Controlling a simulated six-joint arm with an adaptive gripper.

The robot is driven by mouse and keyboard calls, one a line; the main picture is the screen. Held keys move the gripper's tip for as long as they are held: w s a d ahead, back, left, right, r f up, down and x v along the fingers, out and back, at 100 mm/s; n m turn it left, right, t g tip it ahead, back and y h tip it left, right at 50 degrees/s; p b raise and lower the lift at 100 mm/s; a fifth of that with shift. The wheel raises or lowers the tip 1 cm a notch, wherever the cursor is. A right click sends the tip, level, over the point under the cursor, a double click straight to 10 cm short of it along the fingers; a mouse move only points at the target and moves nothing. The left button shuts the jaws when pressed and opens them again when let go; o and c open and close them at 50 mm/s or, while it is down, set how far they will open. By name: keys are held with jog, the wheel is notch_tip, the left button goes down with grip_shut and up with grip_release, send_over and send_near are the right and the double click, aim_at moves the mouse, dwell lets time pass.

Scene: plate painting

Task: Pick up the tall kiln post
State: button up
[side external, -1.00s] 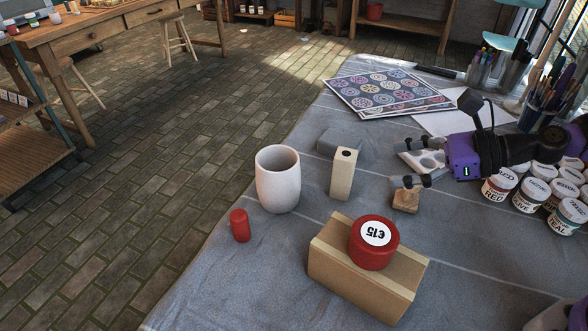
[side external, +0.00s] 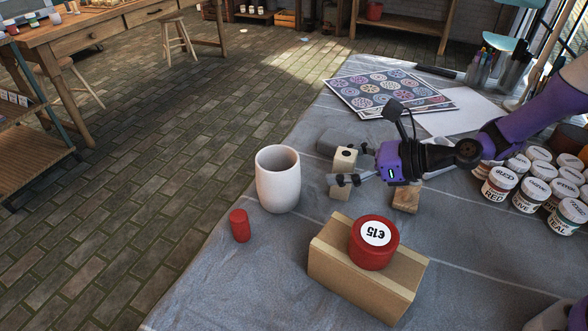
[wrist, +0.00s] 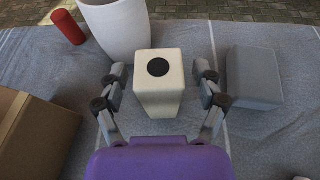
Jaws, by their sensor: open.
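The tall kiln post (side external: 345,160) is a cream, square-sided block with a dark round hole in its top. It stands upright on the grey cloth, just right of the white cup. In the wrist view the post (wrist: 159,90) stands between the two fingers of my gripper (wrist: 160,83). The fingers are open, with a gap visible on each side of the post. In the side view my gripper (side external: 349,167) reaches in from the right, and one finger crosses in front of the post's middle.
The white cup (side external: 278,183) stands close left of the post. A grey block (side external: 332,141) lies behind it, a small wooden block (side external: 406,200) to the right. A red cylinder (side external: 240,226) and a tan block (side external: 350,268) bearing a red round piece (side external: 373,255) are nearer the camera.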

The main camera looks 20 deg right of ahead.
jog(key=shift+c, duration=0.4)
grip_shut()
jog(key=shift+r, duration=0.15)
